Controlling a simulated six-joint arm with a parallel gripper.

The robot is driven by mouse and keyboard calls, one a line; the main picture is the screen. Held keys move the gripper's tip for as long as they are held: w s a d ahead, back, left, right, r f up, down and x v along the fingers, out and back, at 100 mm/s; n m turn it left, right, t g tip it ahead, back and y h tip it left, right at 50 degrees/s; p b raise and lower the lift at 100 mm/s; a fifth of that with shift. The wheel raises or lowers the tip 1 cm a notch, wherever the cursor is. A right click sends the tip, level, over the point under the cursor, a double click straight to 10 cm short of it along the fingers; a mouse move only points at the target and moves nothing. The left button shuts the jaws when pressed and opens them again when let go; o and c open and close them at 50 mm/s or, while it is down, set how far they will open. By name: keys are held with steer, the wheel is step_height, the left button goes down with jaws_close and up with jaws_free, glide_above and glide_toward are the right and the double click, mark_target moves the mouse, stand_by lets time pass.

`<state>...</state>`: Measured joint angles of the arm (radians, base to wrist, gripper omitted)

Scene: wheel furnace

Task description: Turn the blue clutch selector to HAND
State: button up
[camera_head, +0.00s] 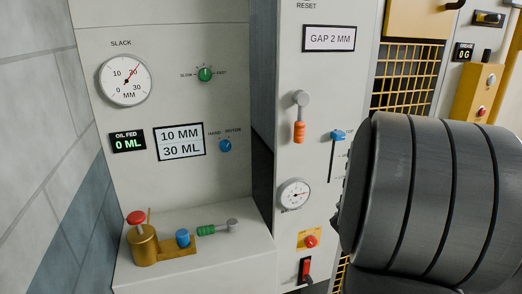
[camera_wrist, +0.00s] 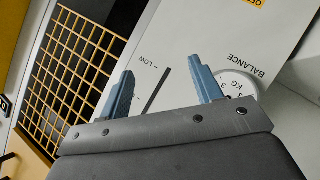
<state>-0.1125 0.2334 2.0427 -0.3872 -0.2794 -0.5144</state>
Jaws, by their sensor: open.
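The blue clutch selector (camera_head: 225,145) is a small round knob on the cream left panel, with a HAND label at its upper left and another label at its upper right. Its pointer seems to lean to the upper right, but it is too small to be sure. My gripper (camera_wrist: 160,65) shows in the wrist view with two blue fingers spread apart and nothing between them. It faces the middle panel near the BALANCE dial, away from the selector. The selector is not in the wrist view.
The middle panel carries an orange-handled lever (camera_head: 299,118), a blue slider (camera_head: 338,135), a dial (camera_head: 295,194) and a red switch (camera_head: 305,270). Below the selector, a ledge holds a brass oiler (camera_head: 145,245) and a green-handled lever (camera_head: 215,228). Space before the left panel looks clear.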

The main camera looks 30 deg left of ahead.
steer(key=s+a+r+n+y, duration=0.1)
steer(key=s+a+n+y, duration=0.15)
steer(key=a, duration=0.45)
steer(key=s+a+r+n+y, duration=0.1)
steer(key=a+r+n+y, duration=0.15)
steer(key=a, duration=0.45)
steer(key=m+t+y, duration=0.3)
steer(key=m+y, duration=0.5)
glide_toward(226, 148)
steer(key=shift+m, duration=0.3)
steer(key=x, duration=0.9)
steer(key=c, duration=1)
